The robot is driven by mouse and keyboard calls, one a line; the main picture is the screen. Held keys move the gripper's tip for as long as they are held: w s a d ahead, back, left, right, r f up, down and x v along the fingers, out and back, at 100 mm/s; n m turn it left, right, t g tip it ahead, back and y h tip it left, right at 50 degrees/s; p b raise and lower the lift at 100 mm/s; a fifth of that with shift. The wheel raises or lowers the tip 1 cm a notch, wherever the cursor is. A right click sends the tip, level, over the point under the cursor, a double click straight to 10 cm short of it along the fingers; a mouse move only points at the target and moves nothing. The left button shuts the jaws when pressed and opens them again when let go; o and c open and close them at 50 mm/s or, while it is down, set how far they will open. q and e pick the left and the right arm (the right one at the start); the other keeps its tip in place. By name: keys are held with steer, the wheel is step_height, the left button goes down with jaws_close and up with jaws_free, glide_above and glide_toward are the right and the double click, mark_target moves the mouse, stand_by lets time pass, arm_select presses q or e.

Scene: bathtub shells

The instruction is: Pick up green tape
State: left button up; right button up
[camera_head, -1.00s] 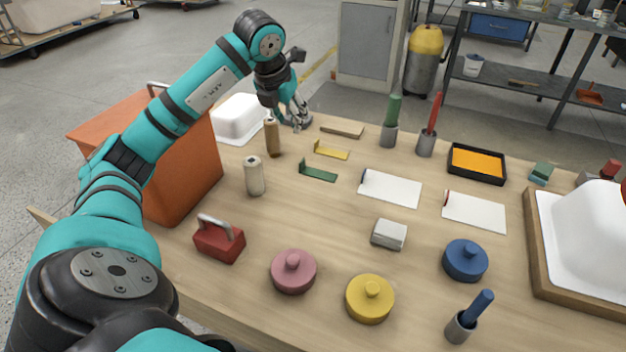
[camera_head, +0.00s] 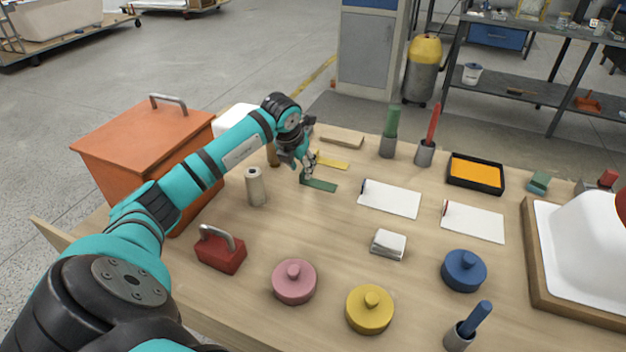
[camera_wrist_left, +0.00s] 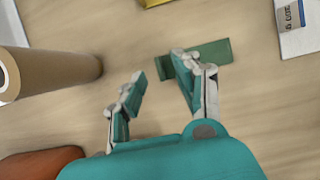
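The green tape (camera_head: 319,184) is a flat dark green strip with a small raised end, lying on the wooden table (camera_head: 330,240). In the left wrist view the green tape (camera_wrist_left: 205,57) is at the upper right, partly covered by the right-hand finger. My left gripper (camera_head: 304,175) is just above the left end of the tape. In the left wrist view its two fingers (camera_wrist_left: 157,87) are apart, with mostly bare table between them. Whether the finger touches the tape cannot be told. My right gripper is not in view.
A yellow tape (camera_head: 333,164) lies just behind the green one. A cream roll (camera_head: 256,187) stands left of the gripper, and a brown roll (camera_head: 272,153) is behind it. A white notepad (camera_head: 390,198) lies to the right. The table in front of the tape is clear.

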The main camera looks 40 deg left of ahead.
arm_select(q)
steer(key=shift+x, duration=1.25)
jaws_close()
steer(key=shift+r, duration=0.15)
